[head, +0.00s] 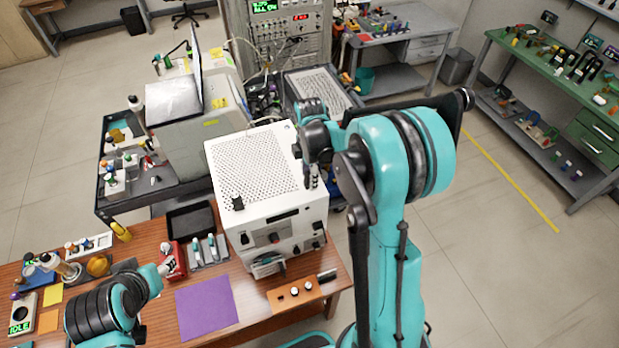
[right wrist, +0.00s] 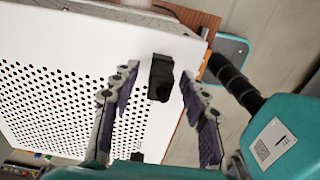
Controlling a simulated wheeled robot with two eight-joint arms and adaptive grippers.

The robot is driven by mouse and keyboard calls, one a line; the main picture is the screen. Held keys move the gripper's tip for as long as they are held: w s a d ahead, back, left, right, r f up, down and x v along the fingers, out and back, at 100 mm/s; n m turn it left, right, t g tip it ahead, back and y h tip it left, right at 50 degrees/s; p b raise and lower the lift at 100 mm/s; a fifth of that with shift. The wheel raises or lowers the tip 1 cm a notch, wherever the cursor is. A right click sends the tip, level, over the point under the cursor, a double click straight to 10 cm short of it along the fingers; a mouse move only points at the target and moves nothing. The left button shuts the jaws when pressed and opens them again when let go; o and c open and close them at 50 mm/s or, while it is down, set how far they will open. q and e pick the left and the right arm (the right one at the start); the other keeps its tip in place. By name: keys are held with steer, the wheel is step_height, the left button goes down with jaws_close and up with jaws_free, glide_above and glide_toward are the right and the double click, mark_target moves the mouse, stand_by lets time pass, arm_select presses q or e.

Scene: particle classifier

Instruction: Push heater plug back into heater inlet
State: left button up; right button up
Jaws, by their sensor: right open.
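A white box with a perforated top (head: 255,165) stands on the wooden table. A small black block (head: 238,203) is on its top, near the front left corner. In the right wrist view a black block (right wrist: 160,77) shows on the white top beside the holes, between my finger tips in the picture. I cannot tell for sure whether it is the heater plug, and no heater inlet can be made out. My right gripper (right wrist: 160,90) is open and empty over the box top. In the head view it is at the box's right side, partly hidden by my arm. My left gripper is not visible.
A purple mat (head: 207,307), a black tray (head: 190,220) and a red box (head: 172,262) are left of the white box. An orange board (head: 297,293) lies in front of it. A dark cart (head: 115,180) and a large instrument rack (head: 285,40) stand behind.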

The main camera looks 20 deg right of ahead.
jaws_close()
steer(key=shift+r, duration=0.1)
steer(key=shift+r, duration=0.6)
step_height(320, 180, up, 3)
steer(key=shift+f, duration=0.1)
steer(key=s+d+r+b, duration=0.1)
steer(key=s+d+r, duration=0.5)
steer(key=s, duration=0.4)
steer(key=shift+r, duration=0.45)
steer(key=shift+d, duration=0.1)
